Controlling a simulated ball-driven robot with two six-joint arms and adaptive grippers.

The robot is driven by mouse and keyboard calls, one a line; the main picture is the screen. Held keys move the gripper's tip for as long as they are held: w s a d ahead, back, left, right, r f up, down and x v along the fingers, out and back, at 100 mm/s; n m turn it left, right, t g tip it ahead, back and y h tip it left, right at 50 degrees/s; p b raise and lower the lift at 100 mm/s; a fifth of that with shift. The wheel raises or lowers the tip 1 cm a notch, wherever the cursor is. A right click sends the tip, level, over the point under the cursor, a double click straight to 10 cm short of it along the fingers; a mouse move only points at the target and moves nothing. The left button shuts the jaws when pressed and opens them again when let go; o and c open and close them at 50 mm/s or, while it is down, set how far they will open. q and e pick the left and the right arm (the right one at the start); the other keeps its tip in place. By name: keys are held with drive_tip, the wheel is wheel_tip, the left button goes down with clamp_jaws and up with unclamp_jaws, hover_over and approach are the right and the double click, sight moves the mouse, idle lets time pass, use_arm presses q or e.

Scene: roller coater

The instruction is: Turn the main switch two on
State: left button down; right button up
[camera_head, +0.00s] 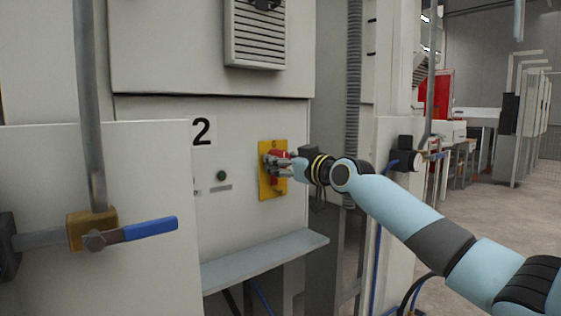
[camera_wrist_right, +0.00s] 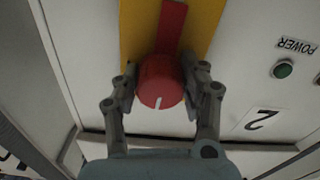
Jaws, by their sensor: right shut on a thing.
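The main switch two is a red rotary knob on a yellow plate (camera_head: 264,188), set on the pale cabinet front beside a "2" label (camera_head: 203,131). In the right wrist view the red knob (camera_wrist_right: 161,84) sits between the two fingers, with a white mark on its face and a red bar behind it on the yellow plate (camera_wrist_right: 140,25). My right gripper (camera_head: 284,165) is at the knob, its fingers closed around the knob's sides. In the head view the fingers partly cover the knob. My left gripper is not in view.
A green button (camera_head: 221,175) is left of the plate; the wrist view shows it (camera_wrist_right: 283,69) near a "POWER" label. A pale ledge (camera_head: 262,259) juts out below. A blue-handled valve (camera_head: 150,229) and vertical pipe stand at left. A grey corrugated conduit (camera_head: 353,75) runs up behind my wrist.

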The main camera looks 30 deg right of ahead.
drive_tip(key=shift+m, duration=0.3)
drive_tip(key=m+p, duration=0.1)
drive_tip(key=m, duration=0.2)
drive_tip(key=shift+r+m+p, duration=0.1)
drive_tip(key=shift+m+p, duration=0.3)
drive_tip(key=m+p, duration=0.2)
drive_tip(key=m, duration=0.2)
drive_tip(key=shift+a, duration=0.1)
drive_tip(key=m+p, duration=0.1)
drive_tip(key=m, duration=0.4)
drive_tip(key=shift+p, duration=0.35)
drive_tip(key=m+p, duration=0.1)
drive_tip(key=m, duration=0.3)
drive_tip(key=shift+m, duration=0.3)
drive_tip(key=o, duration=1.2)
